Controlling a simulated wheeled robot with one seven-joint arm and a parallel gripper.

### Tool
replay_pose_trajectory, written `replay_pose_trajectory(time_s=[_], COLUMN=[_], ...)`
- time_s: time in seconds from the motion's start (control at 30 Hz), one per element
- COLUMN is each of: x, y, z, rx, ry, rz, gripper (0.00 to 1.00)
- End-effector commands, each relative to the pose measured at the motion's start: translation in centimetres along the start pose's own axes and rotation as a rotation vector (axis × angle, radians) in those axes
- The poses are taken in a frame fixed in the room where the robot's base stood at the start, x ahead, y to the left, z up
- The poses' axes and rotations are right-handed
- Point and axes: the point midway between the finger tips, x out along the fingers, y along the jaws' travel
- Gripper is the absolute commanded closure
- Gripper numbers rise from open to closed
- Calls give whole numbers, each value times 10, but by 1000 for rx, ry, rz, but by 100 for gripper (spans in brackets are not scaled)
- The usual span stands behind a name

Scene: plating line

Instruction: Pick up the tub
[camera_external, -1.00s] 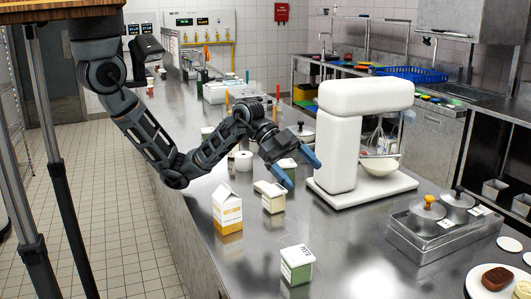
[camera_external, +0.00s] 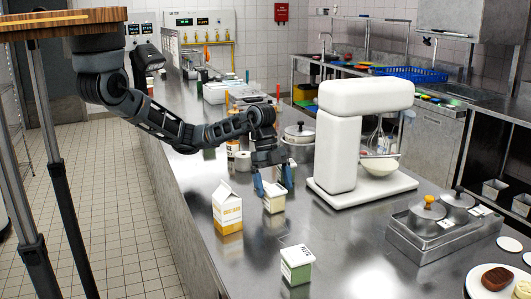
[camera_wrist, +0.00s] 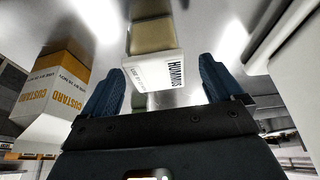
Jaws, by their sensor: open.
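A small white tub (camera_external: 274,203) with a pale yellow-green band stands upright on the steel counter, just right of the custard carton. In the wrist view the tub (camera_wrist: 154,68) reads "HUMMUS" and shows between my fingertips, at the far end of the gap. My gripper (camera_external: 273,182) points down over this tub, its blue fingers spread to either side; in the wrist view my gripper (camera_wrist: 160,88) is open and empty. Whether a finger touches the tub cannot be told.
The custard carton (camera_external: 227,213) stands close left of the hummus tub and also shows in the wrist view (camera_wrist: 55,88). A white stand mixer (camera_external: 338,150) rises to the right. A steel container holder (camera_external: 430,242) is farther right. Bare counter lies in front of the tub.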

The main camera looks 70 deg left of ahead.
Motion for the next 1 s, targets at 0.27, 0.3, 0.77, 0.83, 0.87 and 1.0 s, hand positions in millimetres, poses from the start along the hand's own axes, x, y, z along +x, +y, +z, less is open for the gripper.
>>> replay_pose_trajectory(time_s=[0.27,0.3,0.77,0.83,0.87,1.0], x=[36,38,40,40,40,40], y=[3,4,3,3,3,3], z=[1,1,1,1,1,1], rx=[-1,0,1,1,1,1], ry=[1,1,1,1,1,2], rz=[1,1,-1,-1,-1,-1], gripper=[6,6,26,33,36,49])
